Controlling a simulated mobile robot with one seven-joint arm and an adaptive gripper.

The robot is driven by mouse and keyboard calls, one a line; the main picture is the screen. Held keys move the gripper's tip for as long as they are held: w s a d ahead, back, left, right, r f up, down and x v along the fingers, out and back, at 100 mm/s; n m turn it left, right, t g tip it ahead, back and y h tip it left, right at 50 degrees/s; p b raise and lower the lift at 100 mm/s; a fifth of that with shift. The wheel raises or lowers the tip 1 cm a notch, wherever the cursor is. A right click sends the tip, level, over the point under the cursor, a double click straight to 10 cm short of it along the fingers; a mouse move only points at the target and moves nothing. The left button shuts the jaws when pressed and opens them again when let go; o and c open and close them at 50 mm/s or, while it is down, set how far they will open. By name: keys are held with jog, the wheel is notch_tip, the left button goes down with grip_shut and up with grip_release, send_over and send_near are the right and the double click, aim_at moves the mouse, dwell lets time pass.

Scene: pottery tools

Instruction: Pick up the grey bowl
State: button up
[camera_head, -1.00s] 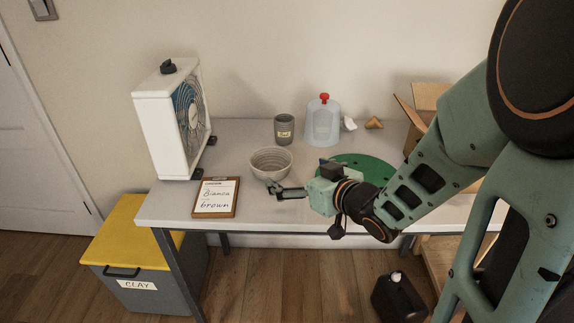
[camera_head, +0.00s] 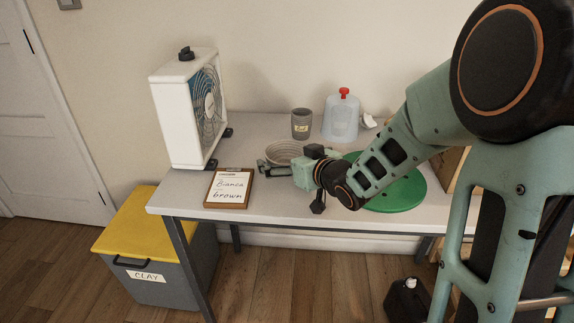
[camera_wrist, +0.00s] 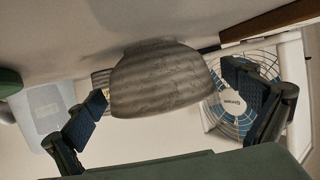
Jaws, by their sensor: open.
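The grey bowl (camera_head: 284,151) stands on the table, partly hidden behind my gripper (camera_head: 264,168) in the head view. In the wrist view the ribbed grey bowl (camera_wrist: 160,80) appears upside down, between the two spread fingers of my gripper (camera_wrist: 180,108). The fingers are open, one on each side of the bowl, with a visible gap on the right. On the left the finger pad overlaps or lies close to the bowl's edge; I cannot tell whether it touches.
A green disc (camera_head: 405,193) lies to the right. A yellow-lidded clay bin (camera_head: 150,265) is on the floor.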

jog(key=shift+c, duration=0.4)
jog(key=c, duration=1.2)
jog(key=shift+r, duration=0.1)
jog(key=shift+c, duration=1.2)
jog(key=shift+w+r, duration=0.1)
